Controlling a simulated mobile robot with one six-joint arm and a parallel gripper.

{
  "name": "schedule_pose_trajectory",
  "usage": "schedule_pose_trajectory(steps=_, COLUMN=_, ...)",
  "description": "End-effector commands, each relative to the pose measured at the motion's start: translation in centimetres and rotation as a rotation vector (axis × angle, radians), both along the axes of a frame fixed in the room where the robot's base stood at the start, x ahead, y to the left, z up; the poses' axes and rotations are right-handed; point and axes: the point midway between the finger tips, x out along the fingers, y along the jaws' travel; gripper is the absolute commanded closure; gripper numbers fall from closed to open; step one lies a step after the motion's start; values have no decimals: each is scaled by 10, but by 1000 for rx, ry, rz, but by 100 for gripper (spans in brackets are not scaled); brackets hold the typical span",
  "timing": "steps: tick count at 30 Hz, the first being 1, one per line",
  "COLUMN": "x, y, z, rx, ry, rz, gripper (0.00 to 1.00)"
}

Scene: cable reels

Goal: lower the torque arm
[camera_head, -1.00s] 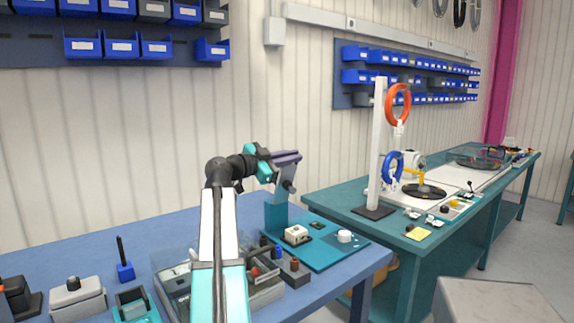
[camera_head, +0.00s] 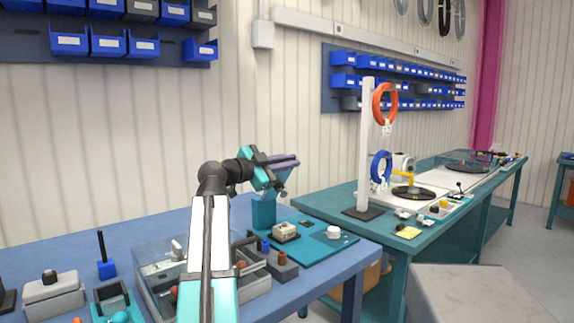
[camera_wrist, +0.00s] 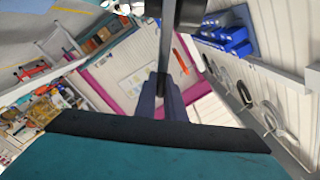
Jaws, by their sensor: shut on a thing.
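My gripper (camera_head: 293,161), with purple fingers pointing right, is above the teal post (camera_head: 264,213) on the left bench. In the wrist view its fingers are closed around a slim grey bar (camera_wrist: 166,45) with a dark block at its far end; this looks like the torque arm. In the head view only a short grey part with a dark knob (camera_head: 282,193) shows under the fingers. The bar's joint to the post is hidden by the gripper and wrist.
A teal mat (camera_head: 322,247) by the post holds a beige block (camera_head: 286,232) and a white round part (camera_head: 333,232). A clear-walled bin (camera_head: 150,285) stands close by my arm. The right bench has a white pole (camera_head: 365,150) with orange and blue coils.

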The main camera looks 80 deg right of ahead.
Motion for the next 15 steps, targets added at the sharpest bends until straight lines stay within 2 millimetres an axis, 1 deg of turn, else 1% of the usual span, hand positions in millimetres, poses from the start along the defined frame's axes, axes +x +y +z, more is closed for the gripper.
schedule_pose_trajectory(steps=11, x=-2, y=0, z=-1, rx=2, ry=0, rz=-2, gripper=100)
schedule_pose_trajectory(steps=12, x=-2, y=0, z=-1, rx=1, ry=0, rz=-2, gripper=89)
schedule_pose_trajectory(steps=14, x=-2, y=0, z=-1, rx=1, ry=0, rz=-2, gripper=79)
schedule_pose_trajectory(steps=15, x=-2, y=0, z=-1, rx=1, ry=0, rz=-2, gripper=72)
